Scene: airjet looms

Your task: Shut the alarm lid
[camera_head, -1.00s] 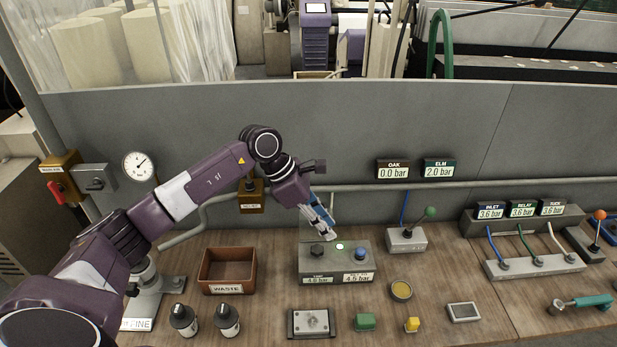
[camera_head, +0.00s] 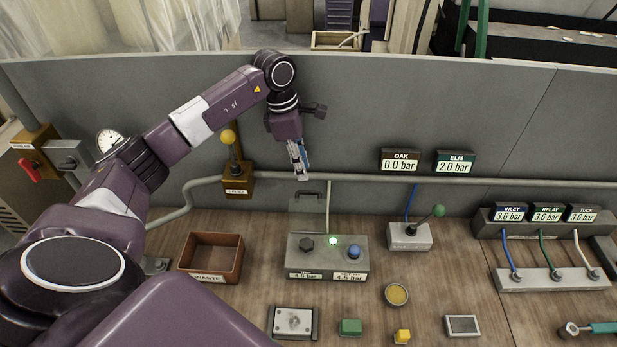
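No label reading "alarm" is legible. A grey control box (camera_head: 328,262) on the bench has a black knob, a lit green lamp and a blue button. A grey plate (camera_head: 310,208) with a small handle on top stands upright at the box's back edge; it looks like a raised lid. My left gripper (camera_head: 302,176) points down just above this plate, in front of the grey wall, with a visible gap below its fingertips. Its fingers look close together, but whether they are shut is unclear. Nothing shows between them. My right gripper is out of view.
A brown waste bin (camera_head: 211,258) stands left of the box. A grey switch box with a green-knobbed lever (camera_head: 410,236) stands to the right. A horizontal pipe (camera_head: 380,179) runs along the wall behind.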

